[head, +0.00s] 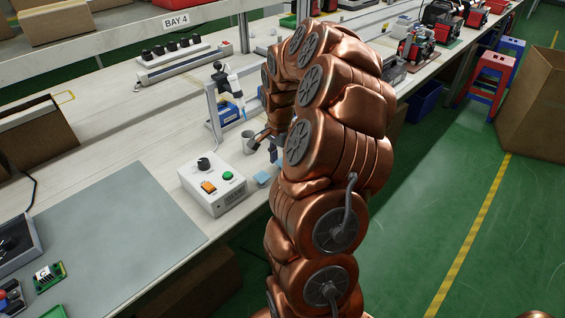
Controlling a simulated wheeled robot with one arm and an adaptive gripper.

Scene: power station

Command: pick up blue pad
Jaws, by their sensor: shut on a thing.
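My copper arm reaches over the bench, and my gripper (274,153) points down near the bench's front edge, partly hidden behind the arm. It is shut on a blue pad (263,179), whose light blue surface shows low by the fingertips, just right of the control box. The contact is small and partly covered by my arm, so I cannot tell whether the pad is clear of the bench top.
A white control box (212,186) with a black knob, orange switch and green button stands close left. A grey mat (120,235) covers the near left bench.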

